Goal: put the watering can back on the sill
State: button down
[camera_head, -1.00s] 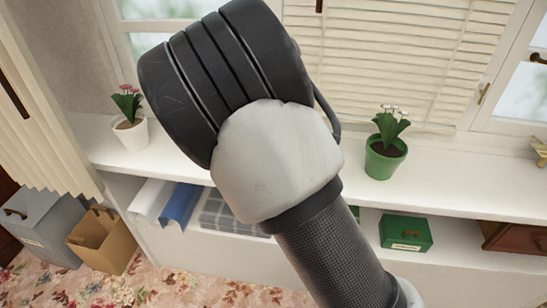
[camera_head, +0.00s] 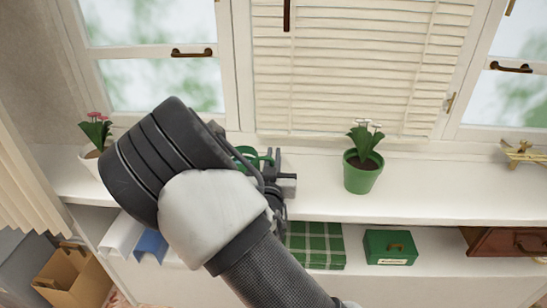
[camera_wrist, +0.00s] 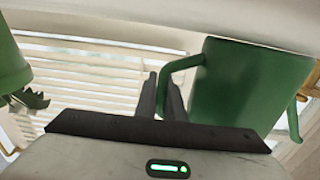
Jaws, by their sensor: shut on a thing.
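The green watering can (camera_wrist: 245,88) fills the right of the wrist view, which is upside down. In the head view only a small green part of it (camera_head: 247,154) shows behind my arm. My gripper (camera_wrist: 163,84) is shut on its handle (camera_wrist: 180,65); in the head view the gripper (camera_head: 287,187) is at the sill's front part. The white sill (camera_head: 440,190) runs under the windows. The can's base is close to the sill, but I cannot tell whether it touches. My arm hides most of the can in the head view.
A green flowerpot (camera_head: 362,175) stands on the sill right of my gripper, and a white pot (camera_head: 91,162) stands at the left. A small yellow wooden thing (camera_head: 525,155) is at the far right. Below are a plaid box (camera_head: 318,246) and a green box (camera_head: 390,247). Bare sill lies between pot and yellow thing.

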jog(key=c, duration=2.3)
grip_release()
jog(key=shift+f, duration=0.15)
jog(key=o, duration=0.4)
jog(key=shift+o, duration=0.2)
